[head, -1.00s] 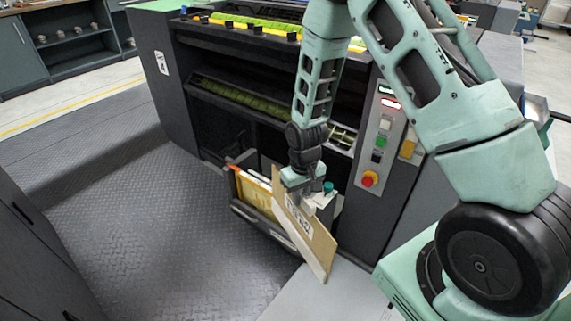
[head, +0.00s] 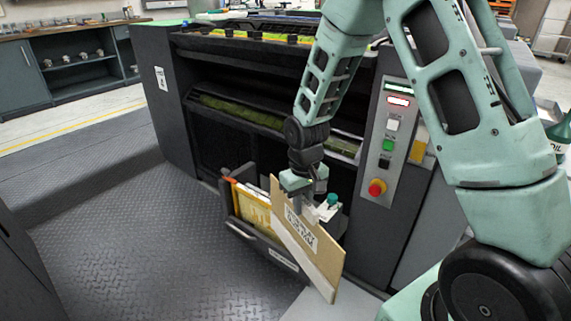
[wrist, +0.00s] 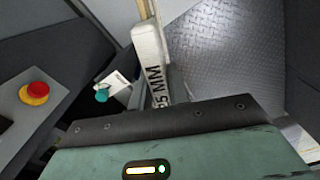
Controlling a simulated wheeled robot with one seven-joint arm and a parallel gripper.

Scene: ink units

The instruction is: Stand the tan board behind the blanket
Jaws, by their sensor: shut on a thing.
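The tan board (head: 325,262) hangs tilted from my gripper (head: 298,198), which is shut on its upper part. The board has a printed label and a pale strip along its lower left edge. It is in front of the open drawer (head: 268,248) of the dark machine and hides part of it. Yellow, white and orange upright pieces (head: 252,206) stand in the drawer; I cannot tell which thing is the blanket.
A white container with a teal cap (head: 328,207) is just right of the gripper. The machine's control panel (head: 388,150) with a red knob (head: 376,188) is farther right. The dark treaded floor (head: 130,240) on the left is clear.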

